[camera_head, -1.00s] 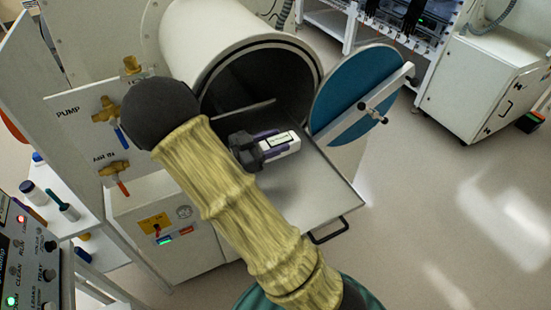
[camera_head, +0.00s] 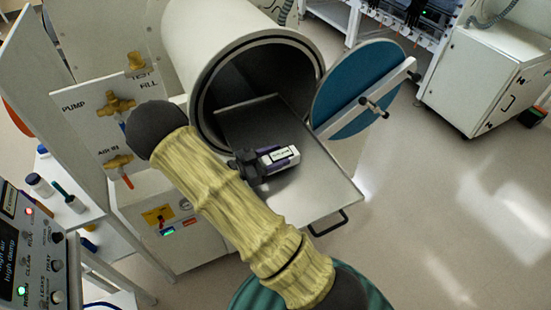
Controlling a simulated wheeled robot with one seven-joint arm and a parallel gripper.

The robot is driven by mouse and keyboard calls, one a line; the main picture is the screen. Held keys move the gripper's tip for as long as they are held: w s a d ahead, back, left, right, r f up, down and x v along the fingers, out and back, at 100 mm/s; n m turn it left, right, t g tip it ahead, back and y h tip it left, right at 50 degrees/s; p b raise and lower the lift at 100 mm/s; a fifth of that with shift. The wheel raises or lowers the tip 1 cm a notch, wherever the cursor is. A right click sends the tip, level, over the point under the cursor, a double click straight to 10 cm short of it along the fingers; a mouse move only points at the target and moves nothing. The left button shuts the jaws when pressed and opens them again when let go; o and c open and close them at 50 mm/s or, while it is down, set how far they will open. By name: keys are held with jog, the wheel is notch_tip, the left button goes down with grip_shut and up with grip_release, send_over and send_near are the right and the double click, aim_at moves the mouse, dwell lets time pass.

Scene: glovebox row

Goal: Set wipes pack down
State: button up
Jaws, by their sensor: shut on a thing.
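The wipes pack (camera_head: 283,156), a small white and purple block with dark print on its label, is over the metal tray (camera_head: 334,190) that sticks out of the round chamber. My gripper (camera_head: 262,160) is shut on the left end of the pack. The pack lies level, close over the tray's left part or touching it; I cannot tell whether there is a gap. My sleeved arm hides the tray's near left side.
The open round chamber (camera_head: 209,52) stands behind, with its teal door (camera_head: 352,88) swung out to the right. A valve panel (camera_head: 84,112) stands at the left, close to my arm. The tray's right half is bare, and its handle (camera_head: 329,223) hangs in front.

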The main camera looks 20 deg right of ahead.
jog(key=shift+f, duration=0.85)
